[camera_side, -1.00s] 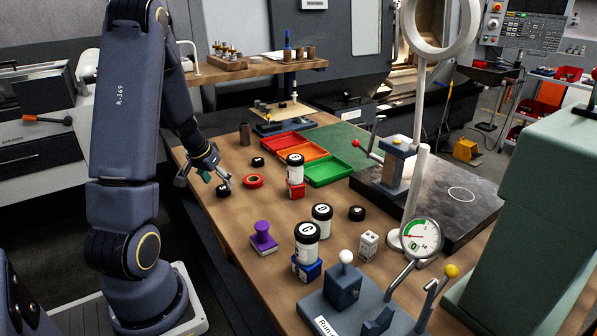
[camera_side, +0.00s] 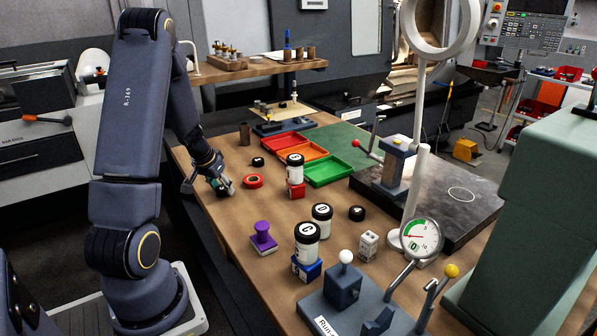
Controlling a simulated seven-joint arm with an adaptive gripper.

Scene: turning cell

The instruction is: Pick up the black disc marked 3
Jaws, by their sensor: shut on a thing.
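My gripper (camera_side: 223,185) is at the left side of the wooden bench, low over its top, and shut on a small black disc (camera_side: 223,191). The fingers hide most of this disc, and I cannot read its mark. I cannot tell whether it touches the bench. Another black disc (camera_side: 257,162) lies behind and to the right of my gripper. A further black disc with a white mark (camera_side: 357,213) lies near the middle of the bench.
A red ring (camera_side: 253,181) lies close to the right of my gripper. A black-capped white jar on a red block (camera_side: 295,172), a purple stamp-like piece (camera_side: 262,238) and a green tray (camera_side: 328,170) stand farther right. Bare wood lies in front of the gripper.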

